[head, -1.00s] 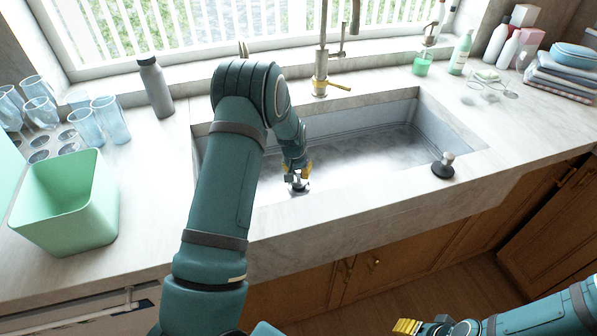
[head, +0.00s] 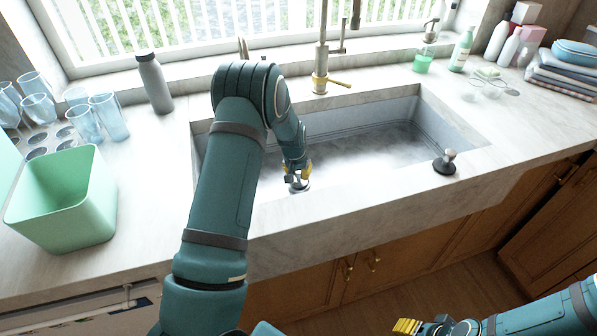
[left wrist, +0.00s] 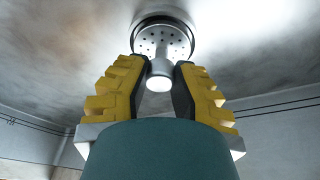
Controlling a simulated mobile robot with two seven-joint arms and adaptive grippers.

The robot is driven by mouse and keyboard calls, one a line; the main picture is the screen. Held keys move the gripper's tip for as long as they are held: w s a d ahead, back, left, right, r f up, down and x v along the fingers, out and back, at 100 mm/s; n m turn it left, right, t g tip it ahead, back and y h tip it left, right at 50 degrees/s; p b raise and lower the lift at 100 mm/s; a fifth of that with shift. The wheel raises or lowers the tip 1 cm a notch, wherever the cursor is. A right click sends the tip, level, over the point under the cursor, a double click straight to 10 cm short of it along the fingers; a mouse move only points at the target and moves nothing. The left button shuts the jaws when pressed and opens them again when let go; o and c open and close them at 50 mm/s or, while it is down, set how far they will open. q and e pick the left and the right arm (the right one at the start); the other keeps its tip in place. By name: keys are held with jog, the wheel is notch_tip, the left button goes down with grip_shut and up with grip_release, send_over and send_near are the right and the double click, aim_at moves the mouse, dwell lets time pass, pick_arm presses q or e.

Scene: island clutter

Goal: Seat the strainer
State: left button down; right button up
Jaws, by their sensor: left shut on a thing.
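The strainer (left wrist: 176,42) is a round metal basket with small holes and a pale knob (left wrist: 159,82). In the left wrist view my left gripper (left wrist: 160,70) has its yellow fingers on either side of the knob, shut on it. A dark ring, apparently the drain rim (left wrist: 150,18), shows around the strainer's far edge. I cannot tell whether the strainer is fully down in it. In the head view my left gripper (head: 297,170) points down into the sink (head: 375,145), with the strainer at its tips. My right gripper (head: 408,326) is at the bottom edge, its opening unclear.
A black stopper with a metal knob (head: 445,162) stands on the sink's right front rim. The faucet (head: 320,75) rises behind the sink. A green bin (head: 65,205), glasses (head: 85,122) and a grey bottle (head: 155,85) stand left. Soap bottles (head: 460,52) and folded towels (head: 562,78) are right.

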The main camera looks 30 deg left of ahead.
pick_arm(q)
jog(key=shift+f, duration=0.45)
jog(key=c, duration=0.9)
grip_release()
jog(key=shift+r, duration=0.1)
jog(key=shift+o, duration=0.2)
jog(key=v, duration=1.2)
